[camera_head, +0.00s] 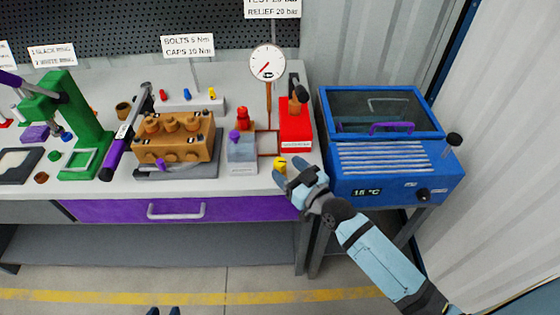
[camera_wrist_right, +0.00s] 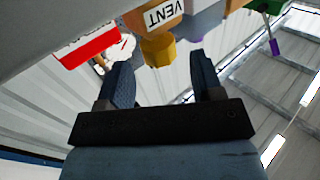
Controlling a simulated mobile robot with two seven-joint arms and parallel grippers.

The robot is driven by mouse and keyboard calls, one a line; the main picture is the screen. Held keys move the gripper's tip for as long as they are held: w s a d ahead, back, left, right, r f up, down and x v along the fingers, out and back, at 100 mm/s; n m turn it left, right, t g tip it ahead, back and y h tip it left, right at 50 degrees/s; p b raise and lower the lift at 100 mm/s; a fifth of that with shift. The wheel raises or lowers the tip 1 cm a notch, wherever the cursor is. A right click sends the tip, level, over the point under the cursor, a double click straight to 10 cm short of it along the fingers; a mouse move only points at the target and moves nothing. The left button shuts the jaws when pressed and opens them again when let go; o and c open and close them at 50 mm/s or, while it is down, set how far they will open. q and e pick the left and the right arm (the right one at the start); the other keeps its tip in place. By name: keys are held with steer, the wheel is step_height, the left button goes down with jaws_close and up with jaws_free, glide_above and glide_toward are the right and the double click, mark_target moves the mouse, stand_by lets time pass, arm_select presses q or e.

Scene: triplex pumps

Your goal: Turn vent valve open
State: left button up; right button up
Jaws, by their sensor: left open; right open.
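The vent valve (camera_head: 280,162) is a small yellow knob at the front edge of the bench, beside the red pump unit. In the right wrist view the yellow knob (camera_wrist_right: 158,50) sits below a white VENT label (camera_wrist_right: 164,13). My right gripper (camera_head: 295,172) is open just in front of the knob. In the right wrist view its two fingers (camera_wrist_right: 160,68) are spread on either side of the knob, with gaps visible and no clear contact.
The red pump unit (camera_head: 296,122) and a pressure gauge (camera_head: 267,63) stand behind the valve. A blue machine (camera_head: 390,165) stands to the right. An orange pump block (camera_head: 175,140) sits further left.

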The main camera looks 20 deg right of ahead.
mark_target(285, 166)
steer(key=shift+x, duration=1.75)
steer(key=c, duration=0.9)
steer(key=shift+n+y+b, duration=0.5)
steer(key=shift+b, duration=0.3)
steer(key=shift+g+y, duration=0.3)
steer(key=shift+g, duration=0.1)
steer(key=shift+b, duration=0.35)
steer(key=shift+r+n+y, duration=0.1)
steer(key=shift+n+y, duration=0.2)
steer(key=o, duration=0.9)
